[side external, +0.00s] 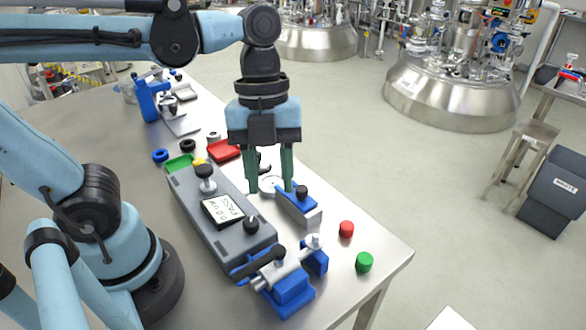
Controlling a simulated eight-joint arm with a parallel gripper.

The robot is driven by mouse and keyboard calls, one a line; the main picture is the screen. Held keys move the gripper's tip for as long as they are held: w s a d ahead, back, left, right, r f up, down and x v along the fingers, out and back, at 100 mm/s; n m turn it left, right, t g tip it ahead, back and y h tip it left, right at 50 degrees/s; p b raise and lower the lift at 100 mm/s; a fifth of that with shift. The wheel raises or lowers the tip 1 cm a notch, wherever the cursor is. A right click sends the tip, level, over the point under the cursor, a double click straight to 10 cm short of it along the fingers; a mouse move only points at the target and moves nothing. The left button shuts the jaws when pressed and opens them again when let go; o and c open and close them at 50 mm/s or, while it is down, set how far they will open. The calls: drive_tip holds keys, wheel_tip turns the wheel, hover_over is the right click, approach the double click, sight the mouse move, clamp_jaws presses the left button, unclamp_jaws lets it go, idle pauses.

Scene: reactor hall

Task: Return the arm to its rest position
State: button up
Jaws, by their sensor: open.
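My gripper (269,188) points down over the right part of the table. Its two dark green fingers are apart, with no object visible held between them. The fingertips are close beside a blue and grey block with a black knob (300,207) and above a pale round piece (270,185). I cannot tell whether a fingertip touches the block. My light blue arm reaches in from the left, with its base (150,265) at the lower left.
A grey box with black knobs and a label (222,215) lies left of my gripper. A blue clamp (285,280) stands in front. A red cylinder (346,229) and a green cylinder (364,262) stand right. Red tray (224,151) and blue stand (150,101) are behind.

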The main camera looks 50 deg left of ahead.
drive_tip(key=w+a+f+n+t+y, duration=0.1)
drive_tip(key=w+a+n+t, duration=0.2)
drive_tip(key=n, duration=1)
drive_tip(key=w+a+f+n+t+y, duration=0.1)
drive_tip(key=a+n+t, duration=0.4)
drive_tip(key=n, duration=0.7)
drive_tip(key=shift+w+a+f+n, duration=0.4)
drive_tip(key=shift+w+a+f, duration=0.25)
drive_tip(key=shift+w, duration=0.45)
